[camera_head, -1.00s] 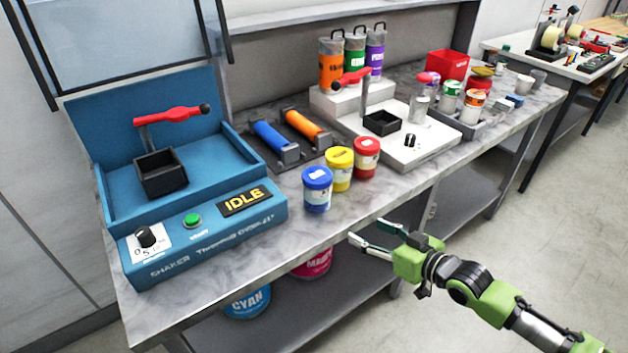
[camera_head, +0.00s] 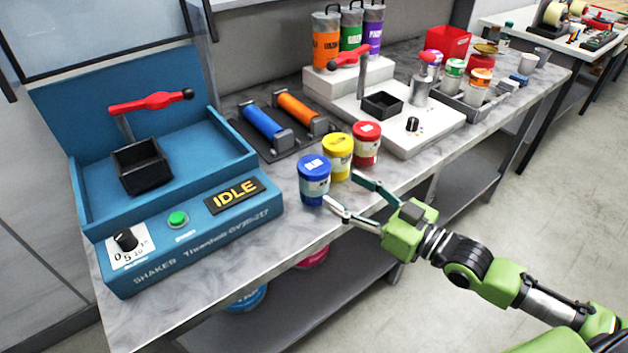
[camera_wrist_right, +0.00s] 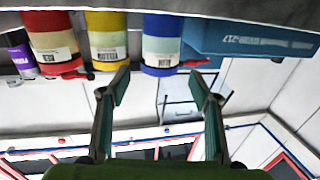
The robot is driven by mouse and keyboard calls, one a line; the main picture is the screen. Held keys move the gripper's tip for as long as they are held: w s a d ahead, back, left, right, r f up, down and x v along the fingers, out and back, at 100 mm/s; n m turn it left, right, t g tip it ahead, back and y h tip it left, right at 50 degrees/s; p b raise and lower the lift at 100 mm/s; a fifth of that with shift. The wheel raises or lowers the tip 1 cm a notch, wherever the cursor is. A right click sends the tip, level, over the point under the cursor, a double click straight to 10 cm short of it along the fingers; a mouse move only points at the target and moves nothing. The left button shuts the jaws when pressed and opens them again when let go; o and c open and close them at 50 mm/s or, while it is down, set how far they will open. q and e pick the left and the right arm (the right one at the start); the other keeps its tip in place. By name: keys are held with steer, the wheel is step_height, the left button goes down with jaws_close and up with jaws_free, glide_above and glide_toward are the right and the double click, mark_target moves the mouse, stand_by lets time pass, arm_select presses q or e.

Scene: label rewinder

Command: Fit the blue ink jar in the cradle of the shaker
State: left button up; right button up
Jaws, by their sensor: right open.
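The blue ink jar (camera_head: 314,182) stands upright on the table near its front edge, right of the shaker. It also shows in the right wrist view (camera_wrist_right: 162,45), beyond the fingertips. The shaker (camera_head: 205,245) is a blue machine with an IDLE display. Its black square cradle (camera_head: 142,166) is empty, under a red clamp handle (camera_head: 150,102). My right gripper (camera_head: 342,188) is open and empty, its fingers pointing at the blue jar from the front right. In the right wrist view the open fingers (camera_wrist_right: 158,84) frame a gap short of the jar. My left gripper is not in view.
A yellow jar (camera_head: 338,157) and a red jar (camera_head: 366,144) stand close to the blue jar, in a row towards the back right. Blue and orange rollers (camera_head: 262,123) lie behind. A white machine (camera_head: 440,122) stands to the right. Marble tabletop is free before the blue jar.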

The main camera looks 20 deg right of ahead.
mark_target(327, 179)
steer(key=shift+x, duration=2.2)
steer(key=shift+w+a+r+p, duration=0.15)
steer(key=shift+w+a+p, duration=0.1)
steer(key=shift+w+p, duration=0.15)
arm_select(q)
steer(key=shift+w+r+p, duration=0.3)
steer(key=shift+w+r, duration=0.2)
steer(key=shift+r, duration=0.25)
arm_select(e)
steer(key=shift+x, duration=2.05)
